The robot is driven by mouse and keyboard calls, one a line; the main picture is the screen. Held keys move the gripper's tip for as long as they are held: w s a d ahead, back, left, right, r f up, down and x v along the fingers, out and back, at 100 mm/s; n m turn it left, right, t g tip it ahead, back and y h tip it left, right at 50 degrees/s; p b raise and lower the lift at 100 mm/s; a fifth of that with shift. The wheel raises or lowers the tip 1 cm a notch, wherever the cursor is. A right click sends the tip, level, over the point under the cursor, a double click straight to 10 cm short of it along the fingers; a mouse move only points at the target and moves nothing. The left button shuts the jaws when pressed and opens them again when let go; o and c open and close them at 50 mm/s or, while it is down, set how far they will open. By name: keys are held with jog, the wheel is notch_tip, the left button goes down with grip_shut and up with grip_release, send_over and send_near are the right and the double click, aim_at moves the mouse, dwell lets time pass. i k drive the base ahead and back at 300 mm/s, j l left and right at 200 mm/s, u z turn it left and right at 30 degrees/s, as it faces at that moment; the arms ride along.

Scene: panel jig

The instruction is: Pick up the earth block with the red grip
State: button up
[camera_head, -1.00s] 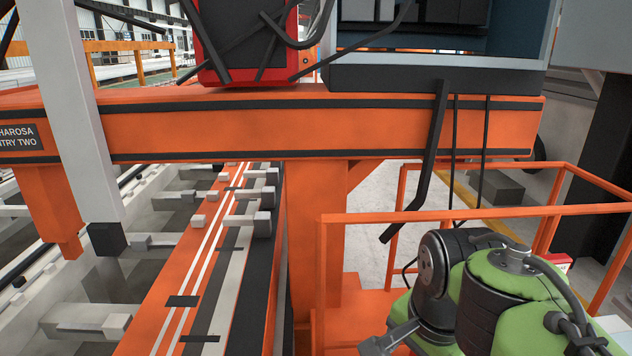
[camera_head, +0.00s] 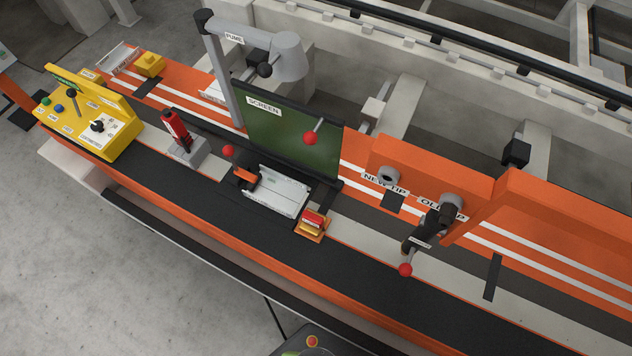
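A small block with a red top (camera_head: 313,219) sits on a copper-orange base on the bench, right of a light metal plate; it fits the earth block with the red grip. It is small in the picture, so its details are hard to tell. A red upright tool (camera_head: 176,130) stands in a grey holder further left. My gripper is not in view.
The orange bench (camera_head: 380,290) has a dark front strip. A yellow control box (camera_head: 92,125) is at left. An orange bracket (camera_head: 425,170) with a dark torch-like part (camera_head: 425,232) is at right.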

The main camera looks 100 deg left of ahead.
aim_at(313, 223)
jog(key=k+u, duration=0.1)
jog(key=u, duration=3.15)
jog(key=i+j, duration=0.1)
jog(key=j, duration=0.3)
jog(key=i+j, duration=0.1)
jog(key=j, duration=0.3)
jog(key=i+j, duration=0.1)
jog(key=j, duration=0.3)
jog(key=i+j, duration=0.1)
jog(key=j, duration=0.3)
jog(key=i+j, duration=0.1)
jog(key=j, duration=0.3)
